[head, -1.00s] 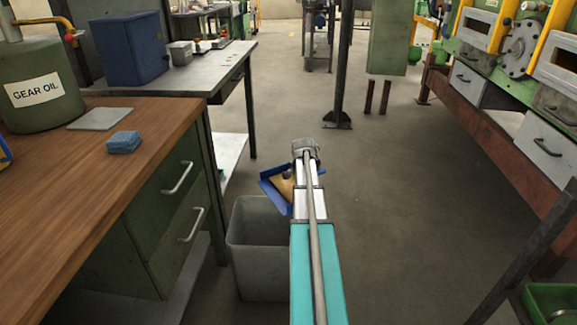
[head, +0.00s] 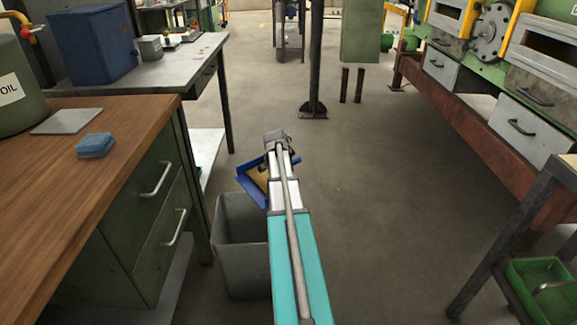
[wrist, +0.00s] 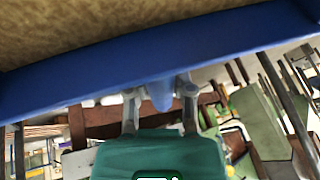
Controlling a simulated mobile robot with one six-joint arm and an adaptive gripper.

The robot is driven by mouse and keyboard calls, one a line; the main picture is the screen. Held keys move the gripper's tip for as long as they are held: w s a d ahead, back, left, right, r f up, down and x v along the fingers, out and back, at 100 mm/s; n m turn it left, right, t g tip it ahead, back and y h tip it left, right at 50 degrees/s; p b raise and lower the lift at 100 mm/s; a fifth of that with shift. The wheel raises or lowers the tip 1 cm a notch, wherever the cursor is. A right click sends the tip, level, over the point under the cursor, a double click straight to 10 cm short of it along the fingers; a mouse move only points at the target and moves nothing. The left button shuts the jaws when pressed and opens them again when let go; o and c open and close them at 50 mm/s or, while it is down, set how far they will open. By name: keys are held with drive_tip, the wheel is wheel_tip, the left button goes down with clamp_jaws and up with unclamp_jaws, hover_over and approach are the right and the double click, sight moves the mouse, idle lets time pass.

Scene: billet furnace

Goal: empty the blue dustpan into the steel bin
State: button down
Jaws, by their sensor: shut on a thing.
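The blue dustpan (head: 246,190) hangs ahead of my arm in the head view, with brown, grainy-looking material (head: 260,177) in it. Its blue edge (wrist: 150,70) and the brown material (wrist: 100,25) fill the top of the wrist view. My gripper (wrist: 160,92) is shut on the dustpan's blue handle; in the head view my own arm hides the fingers. The grey steel bin (head: 238,262) stands on the floor, left of my arm. In the head view the dustpan appears just above the bin's far rim; whether it is over the opening I cannot tell. My arm covers the bin's right side.
A wooden bench (head: 60,190) with green drawers stands close left of the bin, holding a blue sponge (head: 95,145) and a grey plate (head: 68,121). A dark post (head: 315,60) stands ahead. A stand with a green tray (head: 545,290) is at the lower right. The middle floor is clear.

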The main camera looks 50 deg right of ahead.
drive_tip(key=shift+w+a+f+h+b, duration=0.1)
drive_tip(key=shift+a+f+h+b, duration=0.25)
drive_tip(key=shift+b, duration=0.2)
drive_tip(key=shift+d, duration=0.1)
drive_tip(key=shift+d, duration=0.1)
